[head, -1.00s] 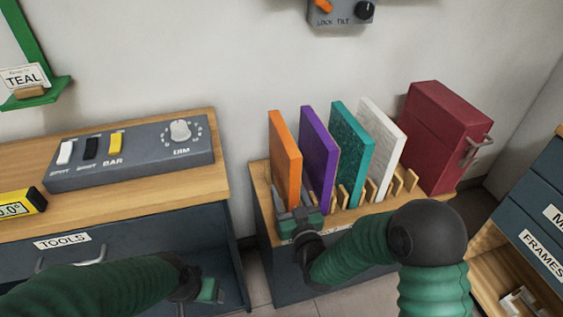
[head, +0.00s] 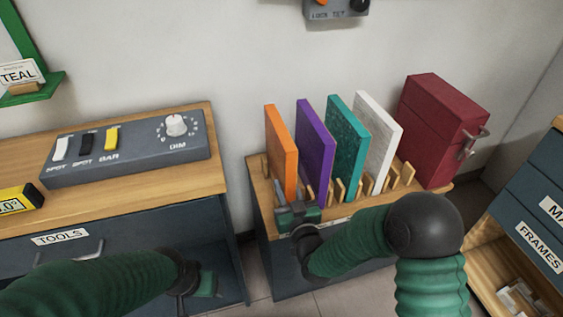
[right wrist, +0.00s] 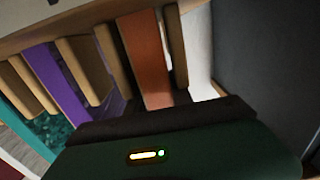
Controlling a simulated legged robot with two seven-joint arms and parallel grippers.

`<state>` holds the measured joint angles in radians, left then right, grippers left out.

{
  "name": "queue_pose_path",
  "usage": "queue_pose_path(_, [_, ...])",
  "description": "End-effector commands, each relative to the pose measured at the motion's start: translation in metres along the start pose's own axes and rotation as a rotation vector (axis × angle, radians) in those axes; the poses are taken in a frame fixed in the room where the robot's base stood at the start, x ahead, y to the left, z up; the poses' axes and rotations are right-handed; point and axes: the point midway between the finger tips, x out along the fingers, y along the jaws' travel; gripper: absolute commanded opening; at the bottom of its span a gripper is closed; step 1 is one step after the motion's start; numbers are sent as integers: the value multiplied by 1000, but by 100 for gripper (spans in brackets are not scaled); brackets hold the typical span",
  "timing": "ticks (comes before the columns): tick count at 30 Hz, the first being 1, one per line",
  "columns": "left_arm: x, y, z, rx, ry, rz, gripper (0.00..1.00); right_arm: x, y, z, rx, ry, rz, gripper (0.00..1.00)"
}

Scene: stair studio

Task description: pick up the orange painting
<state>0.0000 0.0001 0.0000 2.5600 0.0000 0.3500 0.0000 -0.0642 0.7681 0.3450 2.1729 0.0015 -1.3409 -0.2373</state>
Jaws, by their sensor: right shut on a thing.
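The orange painting (head: 281,150) stands upright at the left end of a row in a wooden slotted rack (head: 262,215). My right gripper (head: 287,203) is at the lower front edge of the orange painting and is shut on it. In the right wrist view the orange painting's edge (right wrist: 146,60) runs down between wooden pegs to the dark jaws; the fingertips themselves are hidden there. My left gripper (head: 200,287) hangs low in front of the tools drawer, empty as far as I see; its jaw opening is not clear.
Purple (head: 315,150), teal (head: 346,150) and white (head: 378,140) paintings stand close to the right of the orange one. A dark red box (head: 440,130) is at the rack's right end. A grey control panel (head: 125,148) sits on the left cabinet.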

Motion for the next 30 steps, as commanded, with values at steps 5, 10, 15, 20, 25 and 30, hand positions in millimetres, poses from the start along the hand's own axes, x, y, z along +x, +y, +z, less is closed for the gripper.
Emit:
queue_pose_path(5, [0, 0, 0, 0, 0, 0, 67, 0, 1, 1, -1, -2, 2, 0])
queue_pose_path(10, [0, 0, 0, 0, 0, 0, 67, 0, 1, 1, -1, -2, 2, 0])
queue_pose_path(15, [0, 0, 0, 0, 0, 0, 67, 0, 1, 1, -1, -2, 3, 0])
queue_pose_path(20, [0, 0, 0, 0, 0, 0, 67, 0, 1, 0, -1, 0, 3, 0])
queue_pose_path(25, [-1, 0, 0, 0, 0, 0, 67, 0, 1, -1, -1, 1, 3, 0])
queue_pose_path(30, [-17, 0, -4, 0, 0, 0, 67, 0, 1, -30, -2, 5, 2, 0])
